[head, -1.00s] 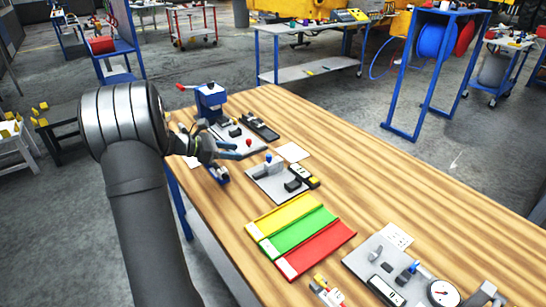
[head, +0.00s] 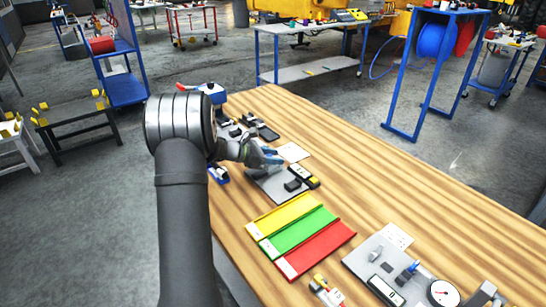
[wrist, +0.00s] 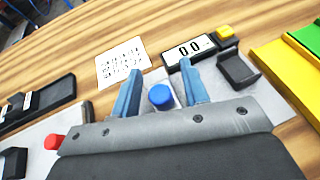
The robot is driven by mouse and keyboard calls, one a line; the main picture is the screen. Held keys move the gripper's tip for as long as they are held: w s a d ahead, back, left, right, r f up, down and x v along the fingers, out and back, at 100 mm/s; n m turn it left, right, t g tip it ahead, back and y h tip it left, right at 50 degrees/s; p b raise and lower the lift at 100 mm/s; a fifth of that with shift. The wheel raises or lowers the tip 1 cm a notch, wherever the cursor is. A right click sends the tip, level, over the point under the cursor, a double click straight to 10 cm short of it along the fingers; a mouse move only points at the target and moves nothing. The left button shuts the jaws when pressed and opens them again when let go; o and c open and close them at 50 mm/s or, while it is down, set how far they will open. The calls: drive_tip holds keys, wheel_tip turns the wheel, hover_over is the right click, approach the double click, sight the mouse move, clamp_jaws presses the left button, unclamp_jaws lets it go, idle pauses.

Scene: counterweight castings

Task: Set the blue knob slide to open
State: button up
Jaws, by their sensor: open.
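The blue knob (wrist: 161,97) shows in the wrist view as a round cap on a grey plate (wrist: 266,101). My gripper (wrist: 160,68) is open, with one blue finger on each side of the knob in that picture. A gap shows on both sides, and I cannot tell how far down the fingers reach around it. The slide's track and its end marks are hidden by my gripper. In the head view my gripper (head: 272,157) is over the plate (head: 273,187) and covers the knob.
A printed card (wrist: 122,62) lies behind. A red knob (wrist: 54,141) is at left. Yellow, green and red trays (head: 301,238) lie nearer.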

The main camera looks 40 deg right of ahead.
drive_tip(key=shift+c, duration=0.2)
clamp_jaws()
drive_tip(key=shift+a, duration=2.45)
drive_tip(key=shift+o, duration=0.2)
unclamp_jaws()
drive_tip(key=v, duration=1.7)
drive_tip(key=shift+a+r, duration=0.2)
drive_tip(key=shift+d, duration=0.1)
